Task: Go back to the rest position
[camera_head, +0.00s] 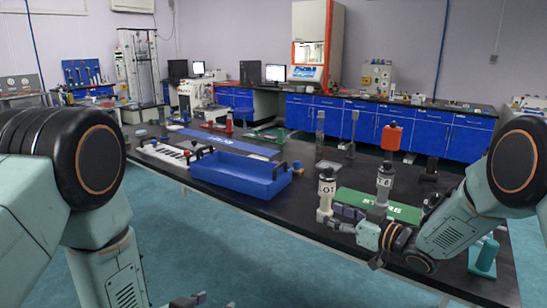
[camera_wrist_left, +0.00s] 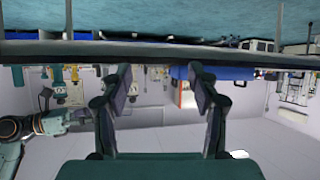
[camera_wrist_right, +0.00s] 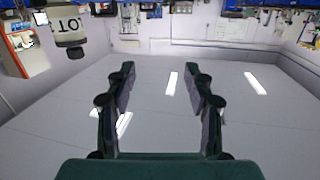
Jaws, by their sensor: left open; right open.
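My right gripper (camera_head: 342,219) is low over the front right of the black table, its fingers pointing left. Its fingers are apart with nothing between them in the right wrist view (camera_wrist_right: 159,70). A bottle with a dark-lettered label (camera_head: 326,188) stands upright just beyond its fingertips; in the right wrist view the bottle (camera_wrist_right: 68,27) shows upside down at upper left, outside the fingers. My left gripper (camera_head: 187,300) is barely in view at the bottom edge, in front of the table. The left wrist view (camera_wrist_left: 160,75) shows its fingers apart and empty.
A blue tray (camera_head: 240,177) lies mid-table. A teal stand (camera_head: 486,256) is at the right front. The table's front-left strip is bare.

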